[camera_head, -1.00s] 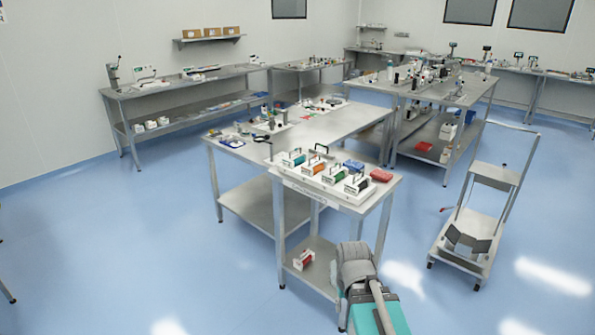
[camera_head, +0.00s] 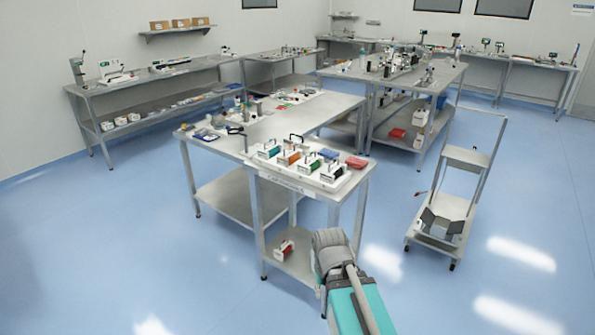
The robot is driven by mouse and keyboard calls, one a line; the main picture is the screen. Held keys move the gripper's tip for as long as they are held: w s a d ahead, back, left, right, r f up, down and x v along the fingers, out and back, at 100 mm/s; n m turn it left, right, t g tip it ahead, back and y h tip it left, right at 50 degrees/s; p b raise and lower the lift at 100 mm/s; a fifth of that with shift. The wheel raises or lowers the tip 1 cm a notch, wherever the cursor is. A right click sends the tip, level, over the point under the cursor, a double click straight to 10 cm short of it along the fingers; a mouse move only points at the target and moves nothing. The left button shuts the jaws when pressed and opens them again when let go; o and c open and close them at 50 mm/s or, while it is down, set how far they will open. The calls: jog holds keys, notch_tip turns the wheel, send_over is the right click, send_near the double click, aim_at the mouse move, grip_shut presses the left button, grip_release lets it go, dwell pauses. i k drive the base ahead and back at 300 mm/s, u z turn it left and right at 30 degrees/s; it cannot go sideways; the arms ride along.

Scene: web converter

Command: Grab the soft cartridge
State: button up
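Several cartridges with handles stand in a row on a white rack (camera_head: 276,178) at the near end of the steel table. They are a teal cartridge (camera_head: 268,151), an orange cartridge (camera_head: 290,157), a green cartridge (camera_head: 309,165) and a dark cartridge (camera_head: 331,173). I cannot read which one is the soft cartridge. A red and white unit (camera_head: 284,248) sits on the shelf below. My arm shows at the bottom, in front of the table's near end. My gripper cannot be made out.
A blue item (camera_head: 328,154) and a red item (camera_head: 356,161) lie behind the row. A trolley (camera_head: 467,157) stands to the right. Other benches (camera_head: 165,82) line the walls. Blue floor is open at the left and between table and trolley.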

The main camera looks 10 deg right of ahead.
aim_at(295, 154)
jog(key=k, duration=0.65)
jog(key=z, duration=0.45)
jog(key=i, duration=1.75)
jog(key=u, duration=0.15)
